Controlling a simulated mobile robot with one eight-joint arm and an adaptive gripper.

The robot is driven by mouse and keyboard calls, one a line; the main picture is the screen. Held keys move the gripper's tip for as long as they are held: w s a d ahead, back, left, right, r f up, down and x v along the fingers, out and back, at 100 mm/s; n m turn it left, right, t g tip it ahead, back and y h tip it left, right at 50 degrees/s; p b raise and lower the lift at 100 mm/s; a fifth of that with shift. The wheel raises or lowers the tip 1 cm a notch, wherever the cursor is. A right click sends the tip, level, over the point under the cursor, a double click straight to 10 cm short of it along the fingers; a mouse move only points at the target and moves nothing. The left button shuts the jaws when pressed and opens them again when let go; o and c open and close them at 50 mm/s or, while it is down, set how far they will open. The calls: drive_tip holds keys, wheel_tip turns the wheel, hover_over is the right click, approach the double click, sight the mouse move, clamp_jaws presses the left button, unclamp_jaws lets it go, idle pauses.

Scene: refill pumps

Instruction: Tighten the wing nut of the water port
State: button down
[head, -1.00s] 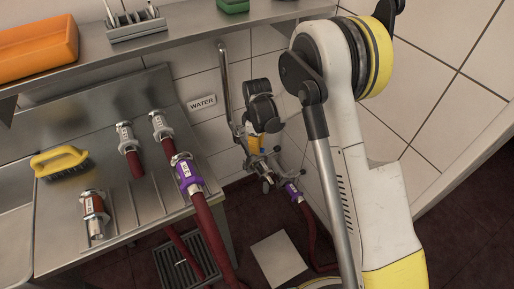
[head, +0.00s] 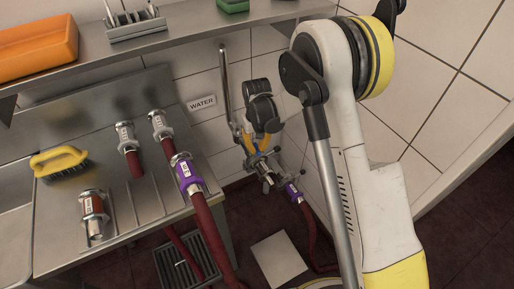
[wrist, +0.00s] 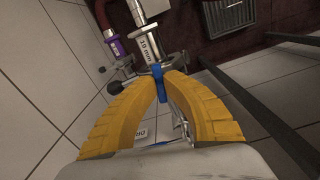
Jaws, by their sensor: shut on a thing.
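The WATER sign (head: 202,103) hangs on the tiled wall, left of the metal water port (head: 266,176). My gripper (head: 256,156) is at this port, pointing down, with its yellow fingers closed in. In the wrist view my gripper (wrist: 160,72) has its fingertips together around a small blue piece, which looks like the wing nut (wrist: 158,82). The fingers hide part of it. Beyond the fingertips is a silver fitting (wrist: 147,42) marked 19 mm. A purple-collared hose coupling (head: 292,192) sits at the port's lower right; it also shows in the wrist view (wrist: 115,44).
A steel counter (head: 70,225) at left holds several hose couplings and a yellow brush (head: 60,160). A shelf (head: 190,38) with an orange bin (head: 38,48) runs above. A vertical pipe (head: 224,85) stands beside my gripper. A floor drain (head: 187,262) lies below.

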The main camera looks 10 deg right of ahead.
sight(257, 148)
drive_tip(key=m, duration=1.3)
idle(0.5)
drive_tip(key=c, duration=1.5)
unclamp_jaws()
drive_tip(key=shift+r, duration=0.1)
wheel_tip(257, 148, up, 12)
drive_tip(key=shift+s, duration=0.1)
